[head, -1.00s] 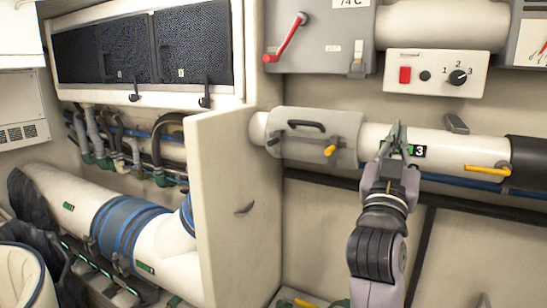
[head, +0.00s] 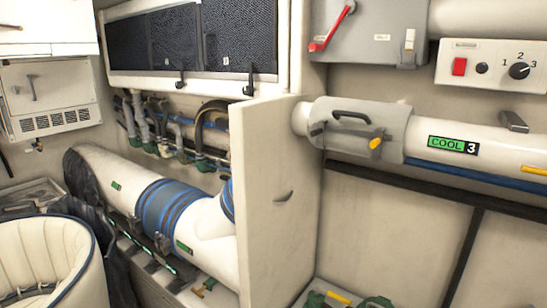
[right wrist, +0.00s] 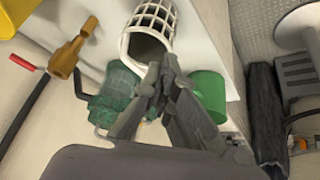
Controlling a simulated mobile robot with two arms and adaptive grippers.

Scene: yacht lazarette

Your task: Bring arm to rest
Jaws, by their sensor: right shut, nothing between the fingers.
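My right gripper (right wrist: 155,92) shows in the right wrist view with its grey fingers together and nothing between them. It points toward a white strainer basket (right wrist: 150,25) and a green translucent part (right wrist: 116,92); whether it touches either cannot be told. In the head view neither gripper nor arm is in the picture. My left gripper is not in any view.
A white pipe labelled COOL 3 (head: 480,143) runs along the wall beside a cream partition (head: 270,200). A grey switch box (head: 368,30) with a red lever is above. A round cream seat (head: 50,260) is at lower left. A brass valve (right wrist: 68,55) lies left of my right gripper.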

